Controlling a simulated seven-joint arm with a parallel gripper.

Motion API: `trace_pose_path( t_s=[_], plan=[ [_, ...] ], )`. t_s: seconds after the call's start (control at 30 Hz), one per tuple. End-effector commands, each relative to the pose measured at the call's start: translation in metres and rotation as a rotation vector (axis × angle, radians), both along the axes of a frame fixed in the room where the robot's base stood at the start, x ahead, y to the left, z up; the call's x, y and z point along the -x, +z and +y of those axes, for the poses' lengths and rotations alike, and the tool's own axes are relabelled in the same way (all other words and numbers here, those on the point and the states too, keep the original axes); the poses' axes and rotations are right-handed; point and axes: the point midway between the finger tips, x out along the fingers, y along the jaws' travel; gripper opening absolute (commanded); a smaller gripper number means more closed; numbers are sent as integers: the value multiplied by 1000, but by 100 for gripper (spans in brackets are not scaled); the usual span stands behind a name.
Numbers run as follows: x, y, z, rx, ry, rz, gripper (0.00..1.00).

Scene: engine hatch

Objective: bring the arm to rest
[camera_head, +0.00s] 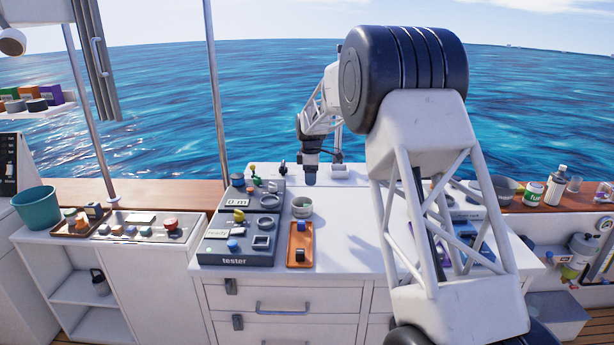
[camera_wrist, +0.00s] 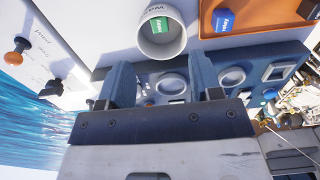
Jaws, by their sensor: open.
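My gripper (camera_head: 310,176) is at the back of the white worktop, beyond the tester (camera_head: 236,259) and the grey cup (camera_head: 302,208). In the wrist view its two blue-grey fingers (camera_wrist: 166,82) stand apart with nothing held between them.
The orange tray (camera_head: 291,261) holds a small dark item, right of the tester. A teal bucket (camera_head: 37,209) and a brown tray (camera_head: 72,231) are at left. Bare white worktop (camera_head: 345,245) lies right of the orange tray.

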Motion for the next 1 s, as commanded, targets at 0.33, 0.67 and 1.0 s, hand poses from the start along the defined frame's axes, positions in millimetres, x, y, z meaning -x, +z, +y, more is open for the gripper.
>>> trace_pose_path(
  t_s=[0.33,0.67,1.0],
  plan=[
    [44,40,-23,-4,-121,-19,59],
    [112,87,-55,-12,-301,-44,59],
    [188,125,-85,-25,-485,-69,59]
  ],
)
